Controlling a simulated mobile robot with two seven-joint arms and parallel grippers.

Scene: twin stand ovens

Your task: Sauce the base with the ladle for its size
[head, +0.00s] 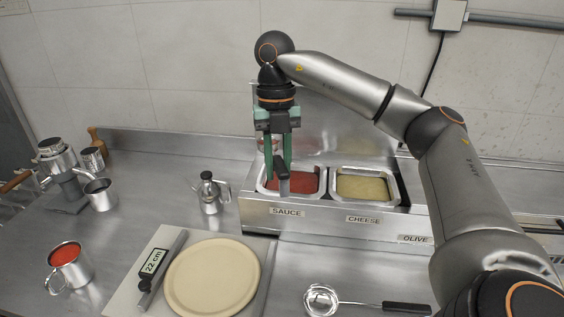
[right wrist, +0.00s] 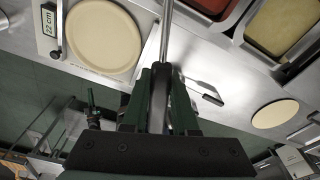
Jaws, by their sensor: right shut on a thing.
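The pale round base (head: 212,277) lies flat on a board marked 22 cm (head: 153,262), with no sauce seen on it; it also shows in the right wrist view (right wrist: 102,40). My right gripper (head: 280,170) is over the front of the sauce pan (head: 308,184), shut on the dark handle (head: 283,183) of a ladle. In the right wrist view the steel shaft (right wrist: 166,35) runs out of the top edge; the bowl is hidden. A second ladle (head: 322,298) with a black handle lies on the counter right of the base. A green and black part (right wrist: 90,98), perhaps my left gripper, shows small.
The cheese pan (head: 366,189) sits right of the sauce pan in the steel rail. A mug with red contents (head: 70,267) and several utensils stand at the left. Another pale disc (right wrist: 275,113) lies farther right.

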